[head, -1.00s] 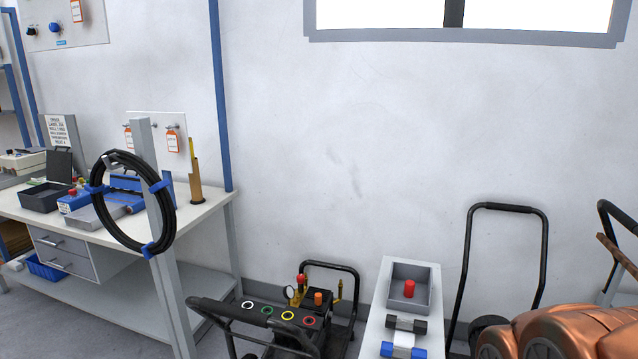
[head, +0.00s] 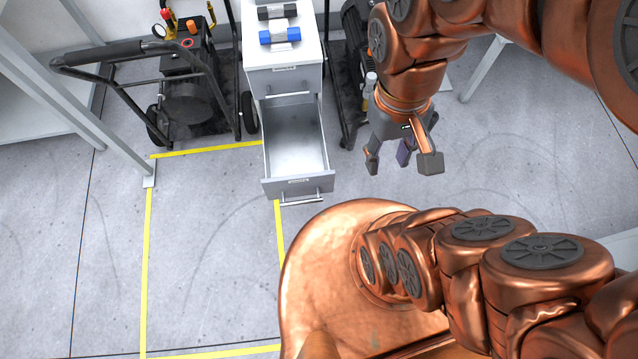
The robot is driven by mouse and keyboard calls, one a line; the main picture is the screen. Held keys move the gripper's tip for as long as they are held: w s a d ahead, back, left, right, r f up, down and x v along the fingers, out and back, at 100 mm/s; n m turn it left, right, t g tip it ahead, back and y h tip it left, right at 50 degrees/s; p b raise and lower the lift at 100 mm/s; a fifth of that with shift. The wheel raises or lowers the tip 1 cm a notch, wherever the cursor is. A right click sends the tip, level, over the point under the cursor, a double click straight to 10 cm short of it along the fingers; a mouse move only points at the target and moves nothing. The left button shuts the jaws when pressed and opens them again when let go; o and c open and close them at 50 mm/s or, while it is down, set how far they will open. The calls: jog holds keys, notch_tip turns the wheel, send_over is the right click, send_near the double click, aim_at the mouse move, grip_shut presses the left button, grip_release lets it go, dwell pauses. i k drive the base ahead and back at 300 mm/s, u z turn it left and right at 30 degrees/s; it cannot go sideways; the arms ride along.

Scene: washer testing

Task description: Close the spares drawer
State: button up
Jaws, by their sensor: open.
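The spares drawer (head: 298,186) is a grey drawer with a bar handle (head: 301,201) and a small label on its front. It is pulled well out of a narrow grey cabinet (head: 284,80), and its inside looks empty. Another drawer front with a handle sits flush above it. My gripper (head: 402,164) is open and empty, pointing down to the right of the drawer. It is apart from the drawer front.
On the cabinet top lie a blue and grey part (head: 280,36) and a black and grey part (head: 277,12). A black wheeled cart (head: 180,85) stands left. Yellow floor tape (head: 147,260) marks an area at left. Clear floor lies before the drawer.

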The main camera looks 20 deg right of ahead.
aim_at(296, 161)
jog(key=z, duration=0.4)
jog(key=k, duration=0.95)
jog(key=u, duration=0.45)
jog(key=i, duration=0.9)
jog(key=z, duration=0.95)
jog(key=k, duration=0.9)
jog(key=u, duration=1.4)
